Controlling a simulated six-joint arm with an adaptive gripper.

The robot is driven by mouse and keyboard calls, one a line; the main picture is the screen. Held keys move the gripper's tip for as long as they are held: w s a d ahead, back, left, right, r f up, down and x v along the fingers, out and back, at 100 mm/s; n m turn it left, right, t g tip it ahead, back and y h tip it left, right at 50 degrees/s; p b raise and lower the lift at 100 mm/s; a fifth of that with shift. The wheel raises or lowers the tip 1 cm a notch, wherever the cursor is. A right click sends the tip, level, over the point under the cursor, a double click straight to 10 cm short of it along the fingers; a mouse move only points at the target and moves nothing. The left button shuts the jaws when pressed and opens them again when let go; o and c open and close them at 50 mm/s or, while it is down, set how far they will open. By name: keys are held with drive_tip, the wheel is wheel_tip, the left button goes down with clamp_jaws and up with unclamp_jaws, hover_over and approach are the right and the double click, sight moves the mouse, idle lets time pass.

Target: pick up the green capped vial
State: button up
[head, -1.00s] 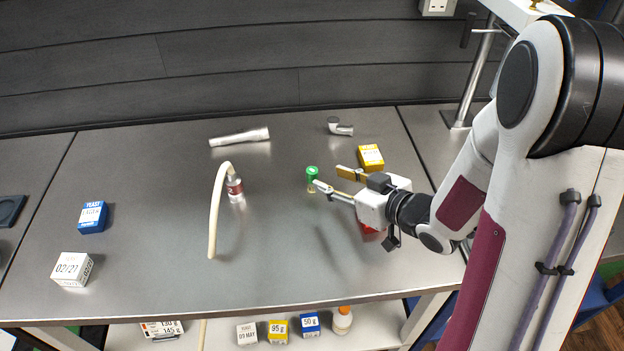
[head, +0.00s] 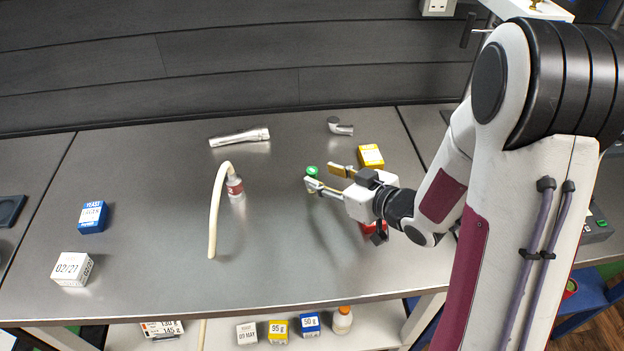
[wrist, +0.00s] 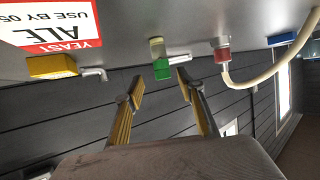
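The green capped vial (head: 312,171) stands upright on the grey worktop, right of the middle; its lower part is partly hidden behind a finger in the head view. In the wrist view, which looks upside down, the vial (wrist: 160,62) shows a green cap and a pale yellowish body. It lies beyond the fingertips, in line with the gap between them. My gripper (head: 319,176) is open and empty, its yellow-padded fingers spread and pointing left toward the vial. The fingers (wrist: 160,92) are also apart in the wrist view.
A yellow box (head: 370,156) stands behind my gripper and a red box (head: 374,227) sits under it. Metal pipe pieces (head: 240,138) (head: 340,127) lie at the back.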

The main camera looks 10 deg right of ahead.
sight(316, 175)
drive_tip(key=shift+x, duration=2.45)
drive_tip(key=shift+s+a, duration=0.15)
drive_tip(key=shift+a, duration=0.05)
clamp_jaws()
